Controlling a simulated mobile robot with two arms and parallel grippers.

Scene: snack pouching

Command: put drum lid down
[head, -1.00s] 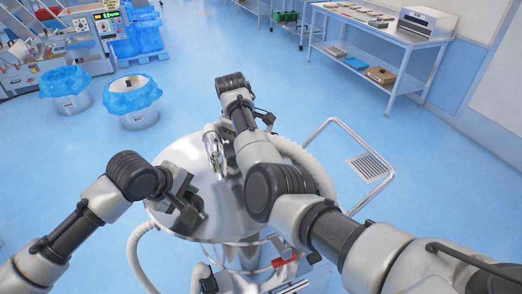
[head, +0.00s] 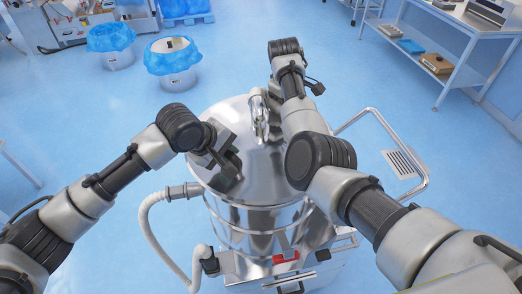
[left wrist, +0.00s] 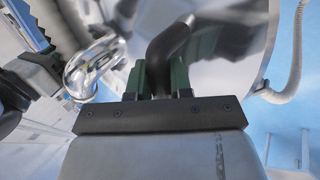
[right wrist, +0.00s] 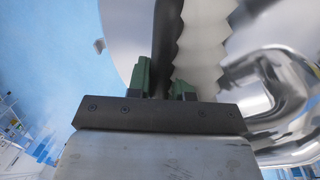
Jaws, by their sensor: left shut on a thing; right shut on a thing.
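The shiny round drum lid (head: 262,180) lies level at the top of the steel drum (head: 262,218) in the head view. I cannot tell whether a small gap is left under its rim. My left gripper (head: 224,162) is at the lid's left side. In the left wrist view its green fingers (left wrist: 160,78) are shut on a black handle (left wrist: 170,42). My right arm covers the lid's right side in the head view. In the right wrist view my right gripper (right wrist: 164,78) is shut on a dark handle (right wrist: 164,35) beside the shiny lid.
A bent steel pipe (head: 260,115) stands up at the lid's middle. A pale hose (head: 148,225) runs on the left. A cart handle (head: 425,165) is to the right. Blue-lined tubs (head: 175,68) and a shelved table (head: 440,50) stand behind. Blue floor is clear between.

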